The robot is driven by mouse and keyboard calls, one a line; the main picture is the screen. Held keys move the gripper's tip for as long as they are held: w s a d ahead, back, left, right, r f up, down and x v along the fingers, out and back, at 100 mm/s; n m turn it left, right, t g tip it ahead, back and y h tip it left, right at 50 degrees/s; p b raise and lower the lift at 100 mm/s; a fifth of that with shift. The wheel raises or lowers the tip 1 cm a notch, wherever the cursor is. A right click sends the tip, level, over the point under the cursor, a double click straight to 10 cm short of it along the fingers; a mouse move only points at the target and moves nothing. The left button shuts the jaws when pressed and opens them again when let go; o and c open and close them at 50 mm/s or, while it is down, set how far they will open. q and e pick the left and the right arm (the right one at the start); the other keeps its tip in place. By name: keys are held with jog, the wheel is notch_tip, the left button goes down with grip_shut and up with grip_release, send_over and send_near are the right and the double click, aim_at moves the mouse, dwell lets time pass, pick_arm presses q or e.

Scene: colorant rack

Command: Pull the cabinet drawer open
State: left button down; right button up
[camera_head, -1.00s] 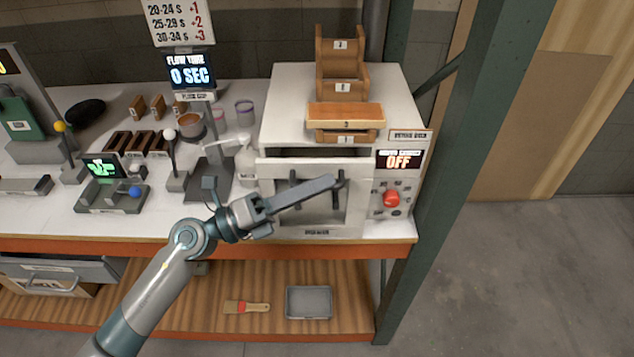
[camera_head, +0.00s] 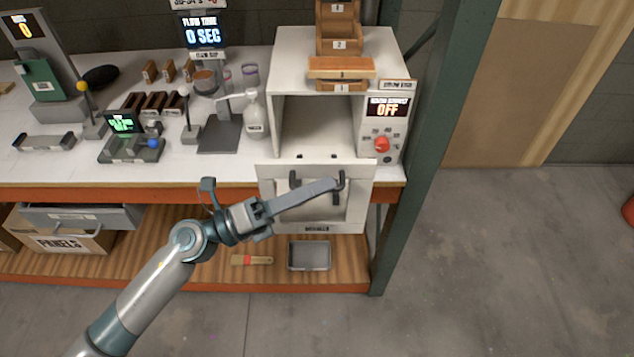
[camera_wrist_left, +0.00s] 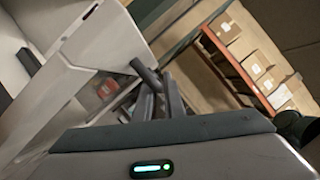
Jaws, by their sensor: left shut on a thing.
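The white cabinet (camera_head: 345,45) stands at the right end of the bench. I cannot tell whether the panel is a drawer front or a tilted flap. My left gripper (camera_head: 338,184) is shut on the right handle (camera_head: 341,199). In the left wrist view, its dark fingers (camera_wrist_left: 155,100) meet a dark bar (camera_wrist_left: 144,72) beside the white panel. My right gripper is not in view.
A control panel with a red knob (camera_head: 382,144) and an OFF display is on the cabinet's right. A white bottle (camera_head: 255,115) stands close to its left. Wooden trays (camera_head: 341,68) sit on top. A brush (camera_head: 252,260) and grey tray (camera_head: 309,256) lie on the lower shelf.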

pick_arm(q)
jog(key=c, duration=1.8)
grip_release()
jog(key=shift+w, duration=0.1)
jog(key=shift+c, duration=0.2)
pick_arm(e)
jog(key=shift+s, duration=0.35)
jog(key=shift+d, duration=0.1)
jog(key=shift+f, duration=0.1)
